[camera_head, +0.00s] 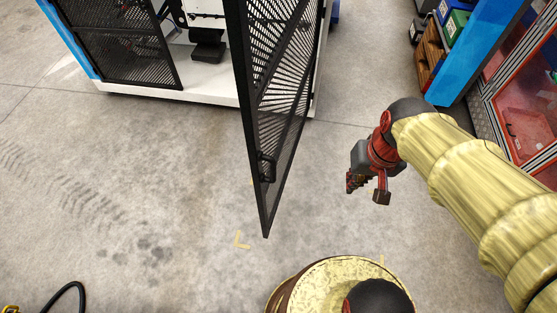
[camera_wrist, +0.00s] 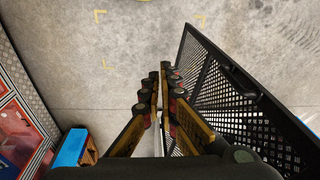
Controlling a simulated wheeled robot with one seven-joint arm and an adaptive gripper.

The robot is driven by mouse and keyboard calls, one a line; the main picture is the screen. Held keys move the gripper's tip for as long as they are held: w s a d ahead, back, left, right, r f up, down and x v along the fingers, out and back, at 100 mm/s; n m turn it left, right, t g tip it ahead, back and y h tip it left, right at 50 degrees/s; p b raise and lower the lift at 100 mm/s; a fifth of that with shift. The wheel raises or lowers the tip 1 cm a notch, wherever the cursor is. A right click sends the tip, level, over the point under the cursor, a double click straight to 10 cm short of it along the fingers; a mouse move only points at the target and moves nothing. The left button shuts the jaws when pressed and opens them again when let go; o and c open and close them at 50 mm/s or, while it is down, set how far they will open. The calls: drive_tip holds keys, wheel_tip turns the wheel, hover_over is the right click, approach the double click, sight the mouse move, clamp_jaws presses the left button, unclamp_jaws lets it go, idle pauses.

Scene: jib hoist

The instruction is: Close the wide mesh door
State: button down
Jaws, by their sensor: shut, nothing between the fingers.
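The wide mesh door (camera_head: 280,108) is black with a dark frame and stands open, swung out from the white machine cell toward me. A small dark handle (camera_head: 266,168) sits low on it near its free edge. My gripper (camera_head: 367,189) is to the right of the door, apart from it, pointing down to the left. In the wrist view my gripper (camera_wrist: 160,78) shows shut and empty, with the two fingers together. The door (camera_wrist: 238,108) also fills the right side of the wrist view, close beside the fingers; whether they touch it cannot be told there.
The white cell base (camera_head: 170,92) and another mesh panel (camera_head: 125,45) stand at the back left. Wooden crates (camera_head: 432,50), a blue post (camera_head: 485,55) and a red-framed panel (camera_head: 525,110) are at the right. Concrete floor left of the door is clear, except a black cable (camera_head: 72,290).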

drive_tip(key=w+a+f+m+g+y+p, duration=0.35)
drive_tip(key=f+m+y, duration=0.2)
drive_tip(key=f, duration=0.35)
drive_tip(key=m+t+y+p, duration=0.25)
drive_tip(key=m+t, duration=0.25)
drive_tip(key=m, duration=1)
approach(268, 171)
wheel_tip(268, 171, down, 3)
drive_tip(key=d, duration=0.1)
drive_tip(key=shift+w+a+f+b, duration=0.15)
drive_tip(key=shift+w+a, duration=0.1)
drive_tip(key=shift+a, duration=0.75)
drive_tip(key=shift+w+a+r+b, duration=0.15)
drive_tip(key=shift+w+a, duration=0.1)
drive_tip(key=shift+a, duration=0.75)
drive_tip(key=shift+f, duration=0.1)
